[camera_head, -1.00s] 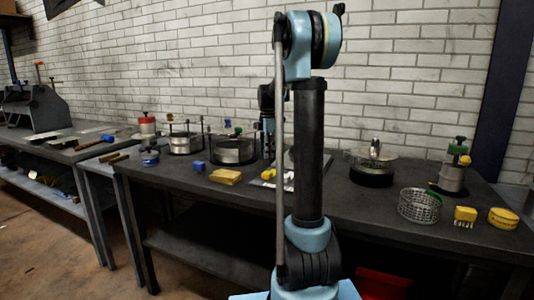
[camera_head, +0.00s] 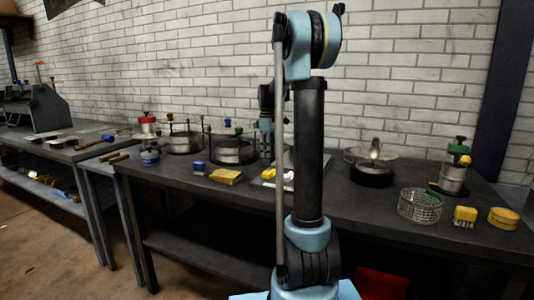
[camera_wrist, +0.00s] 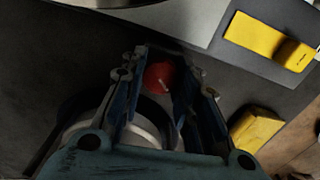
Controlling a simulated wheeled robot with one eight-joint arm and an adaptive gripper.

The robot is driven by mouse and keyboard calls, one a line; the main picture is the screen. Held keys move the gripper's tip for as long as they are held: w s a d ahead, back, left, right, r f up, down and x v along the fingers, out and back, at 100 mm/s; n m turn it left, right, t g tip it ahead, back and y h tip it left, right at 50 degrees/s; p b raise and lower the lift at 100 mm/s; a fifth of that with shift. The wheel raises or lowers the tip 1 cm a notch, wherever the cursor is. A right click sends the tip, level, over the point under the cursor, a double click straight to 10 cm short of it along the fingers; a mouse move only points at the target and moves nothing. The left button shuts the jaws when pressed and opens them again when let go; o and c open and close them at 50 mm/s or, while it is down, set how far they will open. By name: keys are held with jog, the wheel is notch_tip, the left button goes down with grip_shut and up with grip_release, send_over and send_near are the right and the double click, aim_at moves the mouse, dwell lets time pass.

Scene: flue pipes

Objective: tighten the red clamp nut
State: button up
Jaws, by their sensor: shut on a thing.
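The red clamp nut (camera_wrist: 158,77) shows in the wrist view as a round red knob between the two fingers of my gripper (camera_wrist: 169,72). The fingers are shut on it, one on each side. Beneath and to the left of it are a dark ring (camera_wrist: 153,108) and a pale round body, partly hidden by my gripper. In the head view my gripper (camera_head: 267,145) points down over the bench, close behind my upright arm link. The nut it holds cannot be made out in that view.
Clamped pipe pieces (camera_head: 232,152) stand left of my gripper on the dark bench. A yellow block (camera_head: 225,176) and a blue block (camera_head: 198,168) lie in front.

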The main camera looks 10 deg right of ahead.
jog(key=m, duration=0.7)
jog(key=shift+w, duration=0.2)
jog(key=m, duration=0.4)
jog(key=shift+d, duration=0.1)
jog(key=m, duration=1)
jog(key=shift+s+d+m, duration=0.1)
jog(key=shift+m, duration=0.3)
jog(key=m, duration=0.6)
jog(key=shift+m, duration=0.3)
jog(key=o, duration=1.1)
jog(key=shift+c, duration=0.2)
